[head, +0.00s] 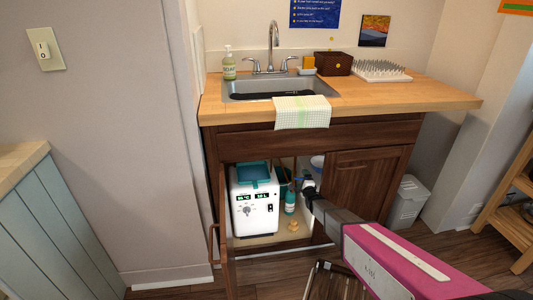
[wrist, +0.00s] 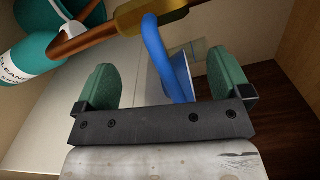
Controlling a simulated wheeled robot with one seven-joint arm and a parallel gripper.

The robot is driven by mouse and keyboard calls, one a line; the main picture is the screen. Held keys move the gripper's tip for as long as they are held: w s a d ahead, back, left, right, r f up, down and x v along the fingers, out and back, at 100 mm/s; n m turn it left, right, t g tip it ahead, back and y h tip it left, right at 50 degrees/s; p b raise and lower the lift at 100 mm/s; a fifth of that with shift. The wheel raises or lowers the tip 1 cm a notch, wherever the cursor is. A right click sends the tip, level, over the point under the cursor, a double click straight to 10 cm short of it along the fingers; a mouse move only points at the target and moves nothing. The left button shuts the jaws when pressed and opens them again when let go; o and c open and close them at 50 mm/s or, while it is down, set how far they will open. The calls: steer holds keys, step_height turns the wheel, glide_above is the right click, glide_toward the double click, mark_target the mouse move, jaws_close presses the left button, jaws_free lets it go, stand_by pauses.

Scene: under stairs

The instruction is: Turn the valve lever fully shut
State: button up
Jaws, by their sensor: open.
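The blue valve lever (wrist: 154,42) runs down from the brass valve body (wrist: 152,16) on a copper pipe (wrist: 85,36) in the wrist view. It lies in the gap between my two green fingers, closer to neither clearly, and I see no finger touching it. My gripper (wrist: 160,82) is open. In the head view my gripper (head: 308,184) is inside the open sink cabinet, and a bit of the blue lever (head: 299,179) shows just left of it. The lever's lower end and its exact angle to the pipe are hard to tell.
A teal cleaner bottle (head: 290,203) stands left of my gripper; it also shows in the wrist view (wrist: 28,62). A white machine (head: 253,208) fills the cabinet's left side. The right cabinet door (head: 365,185) is closed; the left door (head: 223,240) hangs open.

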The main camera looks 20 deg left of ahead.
steer(key=s, duration=1)
steer(key=shift+s+a, duration=0.15)
steer(key=shift+s, duration=0.2)
stand_by(0.5)
steer(key=shift+f, duration=0.1)
steer(key=shift+s, duration=0.1)
